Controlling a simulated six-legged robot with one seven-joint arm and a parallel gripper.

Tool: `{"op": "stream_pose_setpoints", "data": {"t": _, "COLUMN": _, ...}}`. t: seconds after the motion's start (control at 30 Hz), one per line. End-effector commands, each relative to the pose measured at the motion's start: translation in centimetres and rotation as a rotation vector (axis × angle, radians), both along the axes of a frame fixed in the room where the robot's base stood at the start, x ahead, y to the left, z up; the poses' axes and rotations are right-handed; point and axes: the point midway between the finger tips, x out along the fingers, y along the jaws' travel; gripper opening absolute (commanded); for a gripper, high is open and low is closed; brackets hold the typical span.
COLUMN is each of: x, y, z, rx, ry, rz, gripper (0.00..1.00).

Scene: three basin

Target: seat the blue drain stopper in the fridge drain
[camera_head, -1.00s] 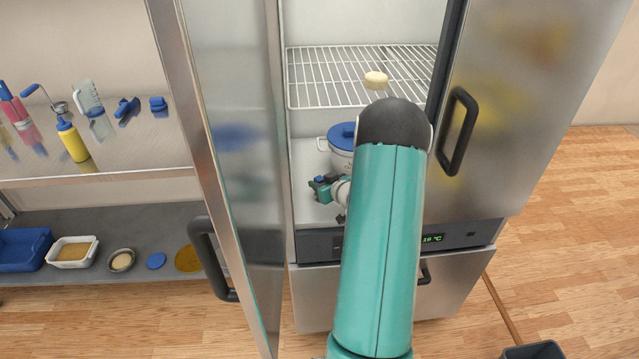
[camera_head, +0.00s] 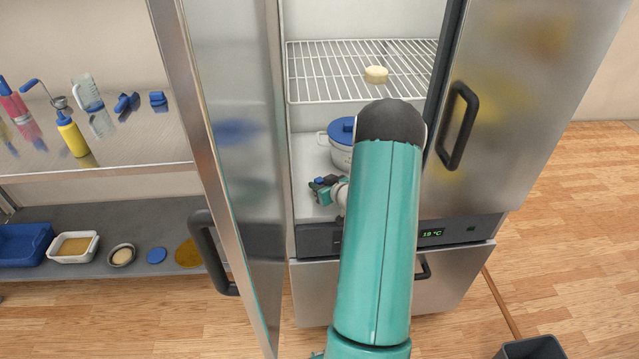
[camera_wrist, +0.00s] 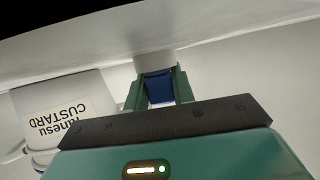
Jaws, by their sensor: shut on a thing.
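My gripper (camera_head: 326,188) is low inside the open fridge, in front of the white pot with a blue lid (camera_head: 342,130). In the wrist view its two teal fingers (camera_wrist: 157,90) are shut on the blue drain stopper (camera_wrist: 158,86), which shows as a small dark blue block between them. A short pale cylinder (camera_wrist: 155,62) meets the stopper's upper end in the picture; I cannot tell whether it is the drain. In the head view the drain cannot be made out, and my arm covers part of the fridge floor.
The pot's label reads upside down at left in the wrist view (camera_wrist: 60,110). A wire shelf (camera_head: 330,72) with a pale round item (camera_head: 376,74) is above. Open fridge doors stand left (camera_head: 235,180) and right (camera_head: 530,90). A side rack (camera_head: 100,180) holds several kitchen items.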

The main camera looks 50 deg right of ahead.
Motion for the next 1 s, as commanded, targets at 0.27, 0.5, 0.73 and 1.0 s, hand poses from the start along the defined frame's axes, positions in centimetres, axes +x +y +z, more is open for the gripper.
{"op": "stream_pose_setpoints", "data": {"t": 0.27, "x": -0.1, "y": 0.0, "z": -0.1, "rx": 0.003, "ry": 0.004, "rz": -0.001, "gripper": 0.01}}
{"op": "stream_pose_setpoints", "data": {"t": 0.5, "x": -0.1, "y": 0.0, "z": -0.1, "rx": 0.001, "ry": 0.003, "rz": 0.000, "gripper": 0.50}}
{"op": "stream_pose_setpoints", "data": {"t": 0.73, "x": -0.3, "y": 0.0, "z": 0.0, "rx": 0.001, "ry": 0.003, "rz": -0.001, "gripper": 0.50}}
{"op": "stream_pose_setpoints", "data": {"t": 1.0, "x": -3.9, "y": 0.6, "z": 1.6, "rx": 0.000, "ry": 0.003, "rz": -0.003, "gripper": 0.50}}
